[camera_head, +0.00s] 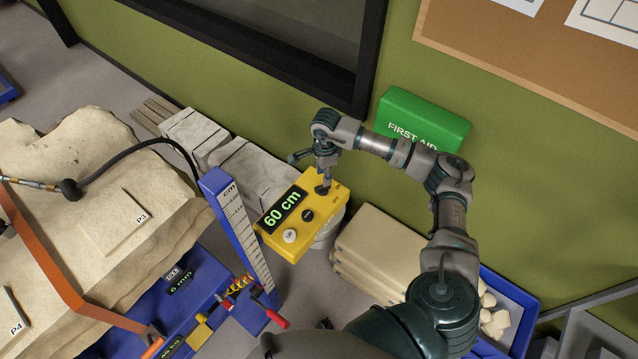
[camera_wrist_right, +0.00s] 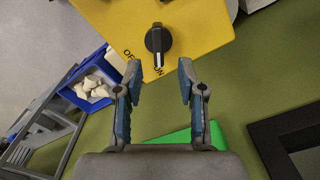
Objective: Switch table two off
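A yellow control box (camera_head: 318,218) with a green "60 cm" display stands near the wall, with a pale "Up" button and a dark button on top. Its black rotary knob (camera_wrist_right: 158,40) shows in the right wrist view with OFF and ON marks beside it. The knob's white line points toward ON. My right gripper (camera_wrist_right: 158,78) is open, its two blue-padded fingers apart and empty, just short of the knob. In the head view my right gripper (camera_head: 323,178) hangs over the box's far end and partly hides the knob. My left gripper is not in view.
A blue cm scale (camera_head: 238,228) stands left of the box, beside a large pale fossil block (camera_head: 110,165). A green first-aid box (camera_head: 420,120) is at the wall. Pale stacked slabs (camera_head: 375,250) and a blue crate (camera_head: 518,295) lie to the right.

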